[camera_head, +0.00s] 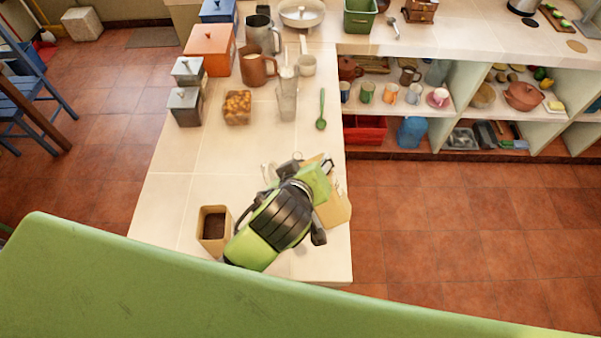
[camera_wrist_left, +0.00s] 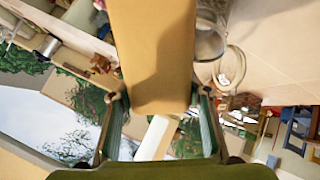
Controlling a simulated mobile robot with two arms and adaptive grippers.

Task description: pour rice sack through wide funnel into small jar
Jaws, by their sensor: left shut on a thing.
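My left gripper (camera_head: 322,199) is over the near end of the counter, shut on a tan sack (camera_head: 338,208). In the left wrist view the tan sack (camera_wrist_left: 155,45) fills the space between the two fingers and looks tilted. Its mouth and contents are hidden. Clear glass (camera_wrist_left: 208,42) shows close beside the sack, with a round clear rim (camera_wrist_left: 230,68) below it. I cannot tell which part is the funnel and which is the small jar. In the head view only clear edges (camera_head: 268,170) show behind my gripper. My right gripper is not in view.
A tan open container (camera_head: 214,238) with dark contents stands left of my gripper. Further back are a box of orange-brown pieces (camera_head: 237,107), a tall clear glass (camera_head: 287,100), a green spoon (camera_head: 321,110) and metal canisters (camera_head: 184,106). The counter's middle is clear.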

